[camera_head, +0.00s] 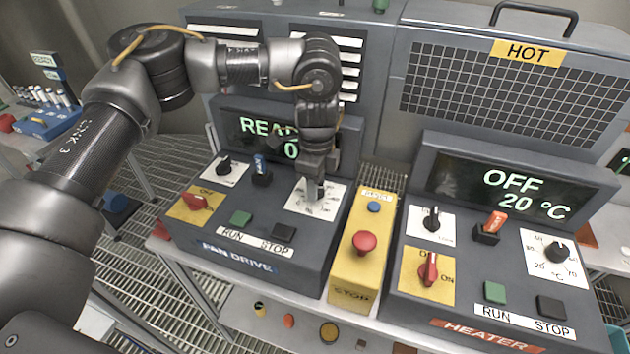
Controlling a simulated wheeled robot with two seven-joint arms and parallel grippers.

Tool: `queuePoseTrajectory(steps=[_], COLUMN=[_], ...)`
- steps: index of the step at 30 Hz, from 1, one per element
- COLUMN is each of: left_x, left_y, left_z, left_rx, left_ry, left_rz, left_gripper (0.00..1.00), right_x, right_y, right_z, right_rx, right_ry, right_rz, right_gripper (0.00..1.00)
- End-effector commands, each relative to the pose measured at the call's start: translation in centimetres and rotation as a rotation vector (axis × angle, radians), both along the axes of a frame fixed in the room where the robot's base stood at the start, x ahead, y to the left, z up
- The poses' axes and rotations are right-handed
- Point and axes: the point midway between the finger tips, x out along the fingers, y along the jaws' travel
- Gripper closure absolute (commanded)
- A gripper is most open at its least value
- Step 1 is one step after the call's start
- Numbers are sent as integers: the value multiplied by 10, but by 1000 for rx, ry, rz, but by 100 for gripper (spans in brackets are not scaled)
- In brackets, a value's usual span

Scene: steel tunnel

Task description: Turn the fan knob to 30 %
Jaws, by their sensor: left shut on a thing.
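The fan drive panel (290,262) stands left of centre, with a display (255,130) partly hidden by my left arm; the letters "REA" and a "0" show. Its white dial plate (331,206) is at the panel's right side. My left gripper (314,190) points down over this plate and is shut on the fan knob, which its fingers mostly hide. I cannot read the knob's pointer. My right gripper is not in view.
The fan panel also has a red switch (195,202), a green RUN button (240,217) and a black STOP button (283,231). A yellow box with a red stop button (364,241) stands close on the right. Beyond it is the heater panel (450,305), showing OFF and 20 °C.

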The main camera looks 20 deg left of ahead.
Motion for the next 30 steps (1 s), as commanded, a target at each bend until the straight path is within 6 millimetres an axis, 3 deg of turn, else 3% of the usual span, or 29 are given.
queuePoseTrajectory(steps=[22, 23, 27, 30], left_x=[0, 0, 0, 0], left_y=[-2, -2, -1, -1], left_z=[0, 0, 0, 0], left_rx=[-4, -4, -3, -2], left_ry=[-1, -1, 0, 0], left_rz=[-91, -91, -91, -90], left_gripper=[88, 64, 45, 43], right_x=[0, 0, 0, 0], right_y=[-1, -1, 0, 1], right_z=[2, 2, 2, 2], right_rx=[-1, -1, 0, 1], right_ry=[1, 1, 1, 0], right_rz=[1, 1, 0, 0], right_gripper=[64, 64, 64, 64])
